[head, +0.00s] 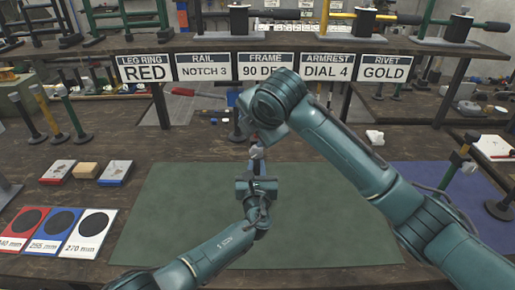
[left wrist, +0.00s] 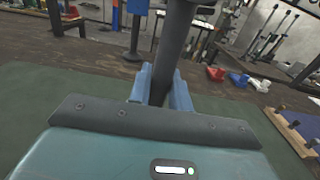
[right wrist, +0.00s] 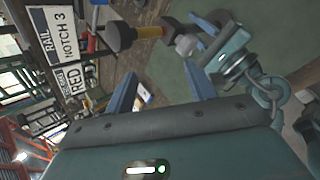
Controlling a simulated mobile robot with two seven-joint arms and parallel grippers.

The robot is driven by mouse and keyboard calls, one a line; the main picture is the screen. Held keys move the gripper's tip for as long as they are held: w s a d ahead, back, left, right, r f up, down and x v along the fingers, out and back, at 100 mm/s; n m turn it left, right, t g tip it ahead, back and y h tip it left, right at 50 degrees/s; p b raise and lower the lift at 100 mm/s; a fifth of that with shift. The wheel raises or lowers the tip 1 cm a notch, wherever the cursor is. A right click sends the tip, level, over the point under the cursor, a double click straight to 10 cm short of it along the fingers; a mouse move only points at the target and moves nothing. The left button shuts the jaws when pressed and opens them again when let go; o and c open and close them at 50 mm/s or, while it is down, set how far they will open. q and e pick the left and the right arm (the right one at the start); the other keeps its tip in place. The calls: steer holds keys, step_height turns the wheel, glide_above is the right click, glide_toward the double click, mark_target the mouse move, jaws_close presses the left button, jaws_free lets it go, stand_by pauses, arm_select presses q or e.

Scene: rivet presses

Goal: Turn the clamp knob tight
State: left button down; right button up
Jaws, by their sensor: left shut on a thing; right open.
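My left gripper (head: 256,168) is over the green mat (head: 165,215) in the head view. In the left wrist view its blue fingers (left wrist: 160,88) are shut on a dark post (left wrist: 172,50). I cannot tell whether this grey piece is the clamp knob.
Several label plates, such as the frame plate (head: 265,66), hang along a rack at the back. Several posts (head: 48,110) stand at the left, near three disc cards (head: 88,232) and small blocks (head: 87,170). A blue mat (head: 435,185) lies at the right.

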mark_target(257, 150)
step_height(257, 150, up, 3)
steer(key=s+d+n+g+h, duration=0.2)
steer(key=n+g, duration=0.2)
steer(key=n, duration=0.6)
steer(key=x, duration=1.1)
steer(key=shift+w+a+f, duration=0.15)
steer(key=shift+a+f, duration=0.05)
steer(key=shift+c, duration=0.5)
steer(key=c, duration=0.9)
